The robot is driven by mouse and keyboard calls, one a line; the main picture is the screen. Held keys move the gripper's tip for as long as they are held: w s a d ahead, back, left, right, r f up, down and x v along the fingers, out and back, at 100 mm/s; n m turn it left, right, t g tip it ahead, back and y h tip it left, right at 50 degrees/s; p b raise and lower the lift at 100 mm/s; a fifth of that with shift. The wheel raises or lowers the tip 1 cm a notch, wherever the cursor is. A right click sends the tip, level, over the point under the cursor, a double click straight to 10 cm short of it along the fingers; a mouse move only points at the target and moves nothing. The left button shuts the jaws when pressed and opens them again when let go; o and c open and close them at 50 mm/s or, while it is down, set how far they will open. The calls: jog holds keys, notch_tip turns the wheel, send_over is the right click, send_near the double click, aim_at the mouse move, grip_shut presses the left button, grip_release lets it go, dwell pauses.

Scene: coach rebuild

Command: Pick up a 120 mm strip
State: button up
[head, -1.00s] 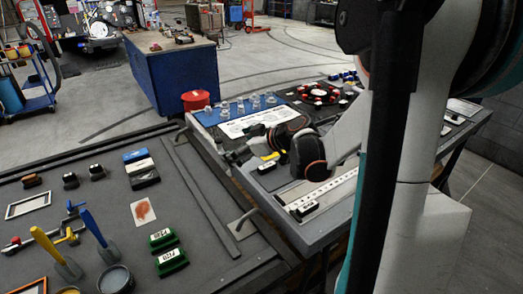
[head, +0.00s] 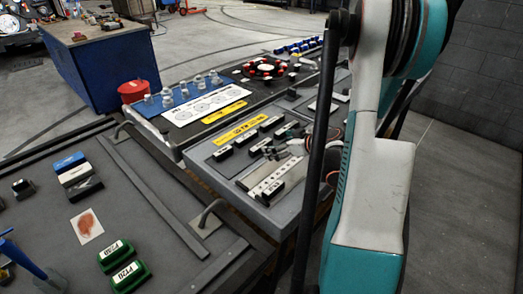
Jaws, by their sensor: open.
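Small black blocks with white labels (head: 222,153) stand in a row on the grey tray-like bench (head: 215,176) in the middle of the head view. A pale strip with dark dots (head: 272,180) lies along the bench's front part, beside a plain grey strip (head: 252,176). The labels are too small to read, so I cannot tell which piece is the 120 mm strip. My arm hides the bench's right end.
A yellow sign (head: 240,129) lies behind the blocks. A neighbouring bench holds a white chart (head: 206,105), clear jars and a ring of red pieces (head: 264,67). Green blocks (head: 125,274) and a red-smudged card (head: 86,226) lie on the dark left table (head: 160,262).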

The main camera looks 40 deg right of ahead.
jog(key=x, duration=0.2)
jog(key=shift+w+f+b, duration=0.2)
jog(key=shift+w+b, duration=0.1)
jog(key=shift+w, duration=0.05)
jog(key=shift+f+b+x, duration=0.2)
jog(key=shift+b+x, duration=1.15)
jog(key=shift+x, duration=1.35)
jog(key=shift+s+a, duration=0.15)
jog(key=shift+s, duration=0.05)
jog(key=shift+r, duration=0.1)
jog(key=shift+c, duration=0.6)
jog(key=c, duration=0.6)
